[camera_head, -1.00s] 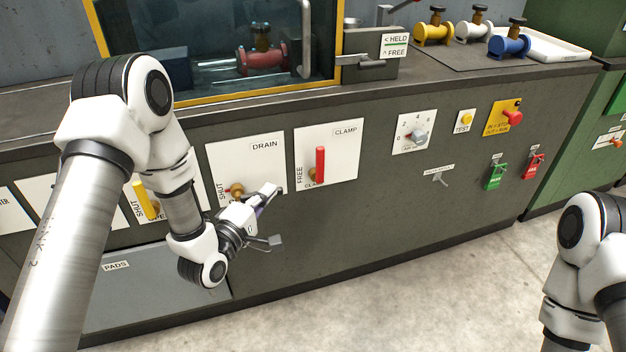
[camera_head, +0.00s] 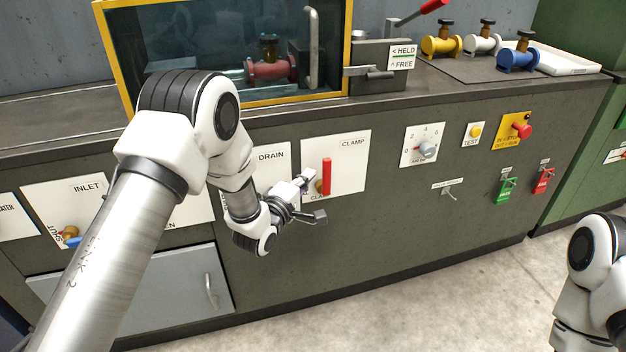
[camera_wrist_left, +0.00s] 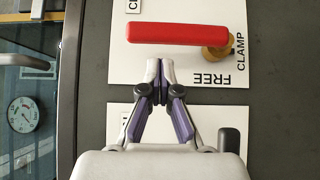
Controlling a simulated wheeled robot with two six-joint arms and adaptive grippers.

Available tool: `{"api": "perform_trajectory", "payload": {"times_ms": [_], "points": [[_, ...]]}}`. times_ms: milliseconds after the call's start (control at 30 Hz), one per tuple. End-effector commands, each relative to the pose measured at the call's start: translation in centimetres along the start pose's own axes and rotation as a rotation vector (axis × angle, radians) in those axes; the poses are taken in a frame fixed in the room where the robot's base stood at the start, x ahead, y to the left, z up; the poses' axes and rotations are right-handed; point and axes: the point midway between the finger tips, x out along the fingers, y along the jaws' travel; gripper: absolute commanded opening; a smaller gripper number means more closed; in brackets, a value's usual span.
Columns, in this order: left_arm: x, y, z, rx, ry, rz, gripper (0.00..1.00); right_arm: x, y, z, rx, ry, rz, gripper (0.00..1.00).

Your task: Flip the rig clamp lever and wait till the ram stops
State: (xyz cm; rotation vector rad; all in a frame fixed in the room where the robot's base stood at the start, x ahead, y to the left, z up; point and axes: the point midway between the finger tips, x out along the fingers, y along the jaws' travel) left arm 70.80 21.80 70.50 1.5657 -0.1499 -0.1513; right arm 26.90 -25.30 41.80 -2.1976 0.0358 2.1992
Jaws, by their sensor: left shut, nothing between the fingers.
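The red clamp lever (camera_head: 327,174) stands upright on the white CLAMP panel (camera_head: 352,160), with its brass hub at the lower end. In the left wrist view the lever (camera_wrist_left: 178,33) lies across the top, with the brass hub (camera_wrist_left: 224,57) at right beside the words FREE and CLAMP. My left gripper (camera_head: 309,179) is just left of the lever. In the wrist view its fingertips (camera_wrist_left: 160,72) are together, empty and just short of the lever; contact cannot be told. I cannot identify the ram in these views. My right gripper is out of view.
A red valve (camera_head: 270,71) sits behind the yellow-framed window. A HELD/FREE plate (camera_head: 402,57) is right of it. A knob (camera_head: 428,149), TEST button (camera_head: 475,131) and red stop button (camera_head: 523,130) line the front. A gauge (camera_wrist_left: 22,114) shows in the wrist view.

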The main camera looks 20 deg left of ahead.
Motion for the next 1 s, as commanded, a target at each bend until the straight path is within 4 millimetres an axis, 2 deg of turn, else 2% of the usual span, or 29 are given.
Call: {"api": "perform_trajectory", "payload": {"times_ms": [200,633,833,1000], "points": [[1.1,0.0,1.1,0.000,0.000,0.000,0.00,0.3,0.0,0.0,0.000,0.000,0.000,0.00],[1.1,0.2,1.1,0.007,0.001,-0.007,0.00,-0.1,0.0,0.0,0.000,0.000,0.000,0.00],[1.4,0.8,1.1,0.048,0.000,-0.048,0.00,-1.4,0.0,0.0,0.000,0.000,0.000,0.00],[1.8,1.4,1.0,0.119,0.000,-0.118,0.00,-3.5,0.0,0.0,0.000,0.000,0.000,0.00]]}}
